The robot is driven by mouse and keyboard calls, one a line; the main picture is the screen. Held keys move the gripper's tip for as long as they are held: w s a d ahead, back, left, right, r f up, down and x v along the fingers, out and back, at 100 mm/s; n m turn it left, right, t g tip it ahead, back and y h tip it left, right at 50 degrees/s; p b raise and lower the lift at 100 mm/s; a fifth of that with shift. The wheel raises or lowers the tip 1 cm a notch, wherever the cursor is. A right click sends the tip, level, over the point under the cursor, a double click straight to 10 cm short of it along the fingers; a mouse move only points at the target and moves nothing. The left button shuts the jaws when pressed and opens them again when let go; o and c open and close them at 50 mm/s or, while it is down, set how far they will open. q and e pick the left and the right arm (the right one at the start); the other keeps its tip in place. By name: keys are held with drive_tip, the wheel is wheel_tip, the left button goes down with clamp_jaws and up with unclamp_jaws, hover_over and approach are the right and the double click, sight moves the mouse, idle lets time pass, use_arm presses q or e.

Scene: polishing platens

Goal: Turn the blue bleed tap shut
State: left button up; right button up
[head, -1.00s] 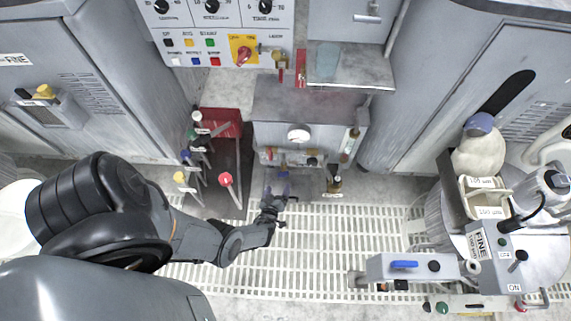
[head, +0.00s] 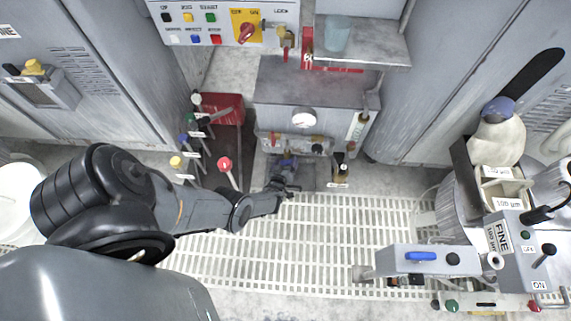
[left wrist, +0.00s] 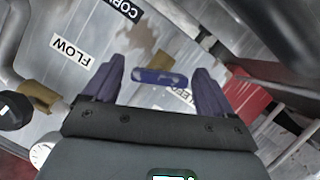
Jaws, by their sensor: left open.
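The blue bleed tap (left wrist: 158,77) is a short dark-blue bar handle on a grey metal panel. In the left wrist view it lies between my two fingers, with visible gaps on both sides. A label partly hidden behind it seems to read BLEED. In the head view the tap (head: 287,161) is small, low on the grey cabinet front, just beyond my left gripper (head: 287,184). My left gripper, with its purple-grey fingers also in the left wrist view (left wrist: 157,72), is open and holds nothing. My right gripper is not in view.
The panel bears a FLOW label (left wrist: 70,53) beside a brass fitting (left wrist: 40,95). A round gauge (head: 304,118) sits above the tap. Several colour-topped levers, one red-knobbed (head: 225,164), stand left of it. White floor grating (head: 300,235) is open below. A blue-handled unit (head: 420,256) stands right.

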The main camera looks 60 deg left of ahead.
use_arm(q)
drive_tip(key=shift+w+a, duration=0.1)
drive_tip(key=shift+w, duration=0.05)
drive_tip(key=shift+c, duration=0.3)
drive_tip(key=shift+r, duration=0.1)
drive_tip(key=shift+c, duration=1.1)
drive_tip(key=c, duration=0.7)
drive_tip(key=shift+w+m+g+y+b, duration=0.15)
drive_tip(key=shift+m+g+y+b, duration=0.25)
drive_tip(key=shift+m+g, duration=0.55)
drive_tip(key=shift+m+b, duration=0.35)
drive_tip(key=shift+m, duration=0.6)
drive_tip(key=shift+g, duration=0.25)
drive_tip(key=o, duration=1)
